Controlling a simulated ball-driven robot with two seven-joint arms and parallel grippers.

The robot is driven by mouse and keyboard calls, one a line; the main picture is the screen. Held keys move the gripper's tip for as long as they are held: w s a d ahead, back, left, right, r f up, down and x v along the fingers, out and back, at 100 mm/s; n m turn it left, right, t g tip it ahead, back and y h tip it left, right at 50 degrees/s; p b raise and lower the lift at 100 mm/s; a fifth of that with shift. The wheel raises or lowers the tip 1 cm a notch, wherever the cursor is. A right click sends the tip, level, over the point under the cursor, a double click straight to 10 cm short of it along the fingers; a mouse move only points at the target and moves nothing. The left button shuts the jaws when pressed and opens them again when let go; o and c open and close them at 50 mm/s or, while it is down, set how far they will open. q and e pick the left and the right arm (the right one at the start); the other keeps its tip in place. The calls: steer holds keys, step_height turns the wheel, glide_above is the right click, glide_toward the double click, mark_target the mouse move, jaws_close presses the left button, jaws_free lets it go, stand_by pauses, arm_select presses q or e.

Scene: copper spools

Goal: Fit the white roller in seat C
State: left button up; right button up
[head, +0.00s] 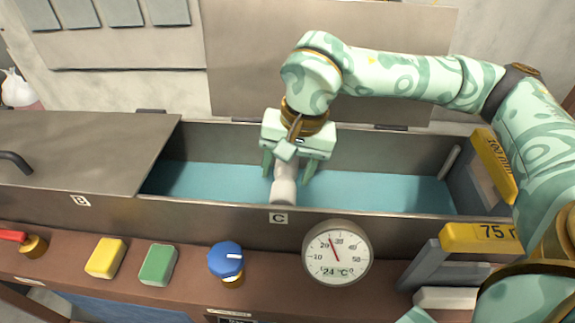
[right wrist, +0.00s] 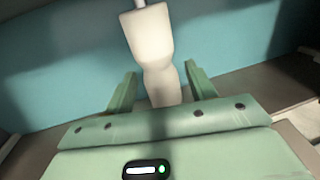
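The white roller (head: 284,187) is inside the open trough, just behind the front wall above the label C (head: 278,218). Its near end is by that wall; I cannot tell whether it touches or rests in a seat. My right gripper (head: 287,172) is over the trough with its fingers on either side of the roller. In the right wrist view, the roller (right wrist: 153,50) runs between the two fingers (right wrist: 161,85), with a gap visible on each side. A thin metal pin (right wrist: 139,3) sticks out of its far end. My left gripper is not in view.
A grey lid (head: 80,150) covers the trough's left part, beside label B (head: 80,201). Yellow (head: 106,258) and green (head: 158,265) blocks, a blue knob (head: 226,260) and a dial thermometer (head: 337,253) line the front. Yellow-topped "75 mm" (head: 480,237) and "100 mm" (head: 493,165) parts are at right.

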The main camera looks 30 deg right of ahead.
steer(key=shift+o, duration=0.4)
arm_select(q)
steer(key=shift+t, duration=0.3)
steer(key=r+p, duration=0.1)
steer(key=p, duration=0.1)
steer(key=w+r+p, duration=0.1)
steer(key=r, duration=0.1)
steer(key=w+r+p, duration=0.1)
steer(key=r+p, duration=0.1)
steer(key=shift+p, duration=0.3)
arm_select(e)
step_height(320, 180, up, 16)
steer(key=s+d, duration=0.2)
steer(key=shift+d, duration=0.25)
